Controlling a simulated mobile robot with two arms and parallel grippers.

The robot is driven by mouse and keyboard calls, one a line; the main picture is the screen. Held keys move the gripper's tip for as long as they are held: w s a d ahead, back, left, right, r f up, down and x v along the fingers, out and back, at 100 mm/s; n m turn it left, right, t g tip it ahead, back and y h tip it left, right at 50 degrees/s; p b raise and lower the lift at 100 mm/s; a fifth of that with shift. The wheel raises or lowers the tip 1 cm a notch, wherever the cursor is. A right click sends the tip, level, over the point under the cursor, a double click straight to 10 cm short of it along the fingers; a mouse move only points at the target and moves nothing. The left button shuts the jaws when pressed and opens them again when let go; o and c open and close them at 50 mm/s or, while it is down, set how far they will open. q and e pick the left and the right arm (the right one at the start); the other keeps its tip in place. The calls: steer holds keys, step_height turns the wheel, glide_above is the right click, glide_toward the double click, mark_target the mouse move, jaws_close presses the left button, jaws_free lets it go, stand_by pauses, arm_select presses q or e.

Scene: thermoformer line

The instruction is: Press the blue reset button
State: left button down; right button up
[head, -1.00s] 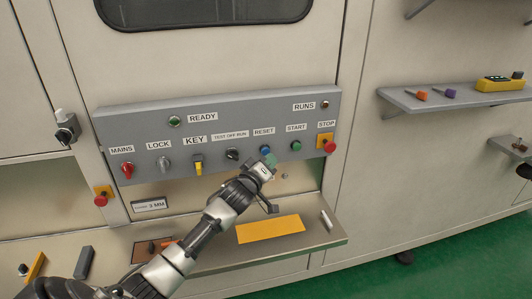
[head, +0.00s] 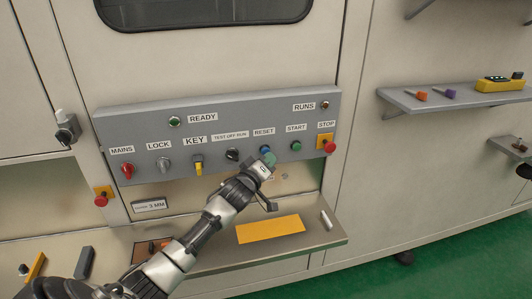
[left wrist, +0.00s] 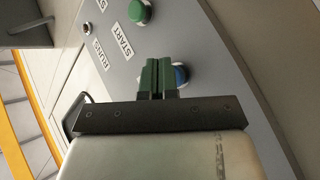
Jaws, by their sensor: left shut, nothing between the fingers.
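The blue reset button (head: 264,149) sits under the RESET label on the grey control panel (head: 225,115). My left gripper (head: 270,159) is shut and empty, with its green fingertips right at the button and covering its lower part. In the left wrist view the shut fingers (left wrist: 157,76) overlap the blue button (left wrist: 180,76), whose edge shows just right of them. I cannot tell whether the tips touch it or how far it is pressed. My right gripper is not in view.
The green START button (head: 296,146) and red STOP button (head: 330,147) are to the right. The black test-off-run knob (head: 232,154) is to the left. Below, a ledge (head: 320,238) holds a yellow plate (head: 270,229). A shelf (head: 425,104) is at the right.

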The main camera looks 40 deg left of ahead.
arm_select(q)
steer(key=shift+w+a, duration=0.35)
stand_by(0.9)
stand_by(0.3)
steer(key=shift+s+d+p, duration=0.45)
steer(key=shift+s+d, duration=0.2)
steer(key=shift+d, duration=0.05)
steer(key=s+d+p, duration=0.2)
steer(key=s+d, duration=0.1)
steer(key=shift+s+d, duration=0.1)
steer(key=shift+d, duration=0.3)
stand_by(0.7)
